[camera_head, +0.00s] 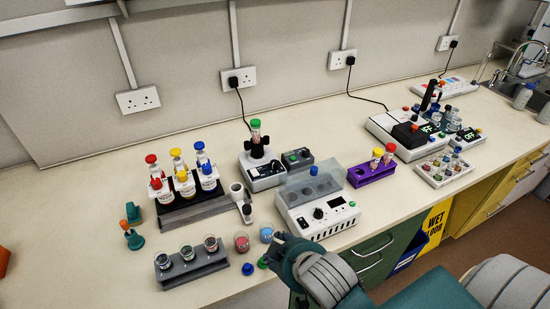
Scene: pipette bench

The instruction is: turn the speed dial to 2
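A white instrument (345,222) with a clear lid stands at the front middle of the bench. Its front has a black dial (318,213), a small dark display (338,202) and small coloured buttons. The dial's pointer and numbers are too small to read. My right gripper (276,243) comes in from the lower right, at the bench's front edge. It is below and left of the dial, apart from it. Its dark fingers are bunched in this view, so I cannot tell whether they are open. My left gripper is not in view.
A grey control box (298,158) and a mixer (263,172) holding a green-capped tube stand behind the instrument. A purple rack (372,172) is to its right. Small cups (242,241) and a grey rack (192,266) are left of my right gripper.

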